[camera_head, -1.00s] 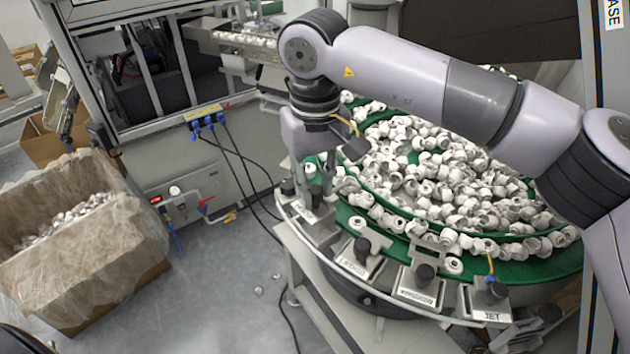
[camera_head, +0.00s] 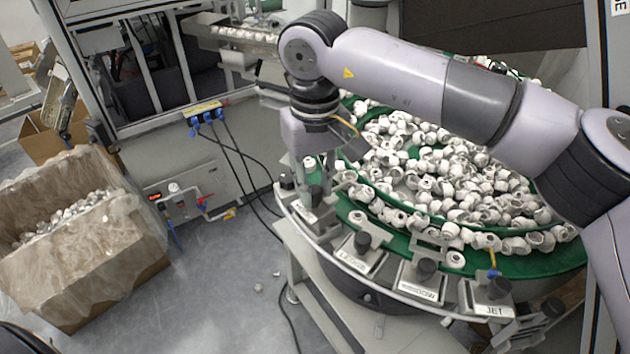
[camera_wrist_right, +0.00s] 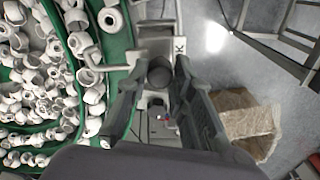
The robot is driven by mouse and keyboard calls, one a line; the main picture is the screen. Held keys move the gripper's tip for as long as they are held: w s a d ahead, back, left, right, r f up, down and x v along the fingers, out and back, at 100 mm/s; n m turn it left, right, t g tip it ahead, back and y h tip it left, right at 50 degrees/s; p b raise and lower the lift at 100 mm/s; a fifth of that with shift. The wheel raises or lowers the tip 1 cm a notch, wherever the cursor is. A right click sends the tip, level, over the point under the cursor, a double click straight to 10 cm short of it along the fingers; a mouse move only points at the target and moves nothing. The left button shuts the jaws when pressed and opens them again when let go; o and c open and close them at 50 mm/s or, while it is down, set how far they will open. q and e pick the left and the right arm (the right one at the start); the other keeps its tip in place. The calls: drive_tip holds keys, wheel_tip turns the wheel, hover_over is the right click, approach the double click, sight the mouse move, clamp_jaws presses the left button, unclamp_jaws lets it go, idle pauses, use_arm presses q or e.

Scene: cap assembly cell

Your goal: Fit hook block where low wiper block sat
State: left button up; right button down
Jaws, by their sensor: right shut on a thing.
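My right gripper (camera_wrist_right: 160,68) is shut on the dark round knob of the hook block (camera_wrist_right: 153,46), whose label shows only a "K" in the right wrist view. A bent rod reaches from that block to the left over the green bowl track. In the head view my right gripper (camera_head: 313,180) is low at the bowl's left rim, with the hook block (camera_head: 318,222) under it. Whether the block is fully seated there is hidden. I see no block that I can read as the low wiper block. My left gripper is not in view.
The green bowl (camera_head: 400,238) is full of white caps. Along its front rim stand a block with an unclear label (camera_head: 357,259), another (camera_head: 418,284) and the JET block (camera_head: 488,296). A lined carton (camera_head: 90,270) stands left on the floor. Cables hang behind the rim.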

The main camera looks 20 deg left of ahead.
drive_tip(key=shift+f+b, duration=1)
drive_tip(key=shift+f, duration=0.45)
drive_tip(key=c, duration=1.3)
unclamp_jaws()
wheel_tip(320, 180, up, 12)
drive_tip(key=shift+r, duration=0.1)
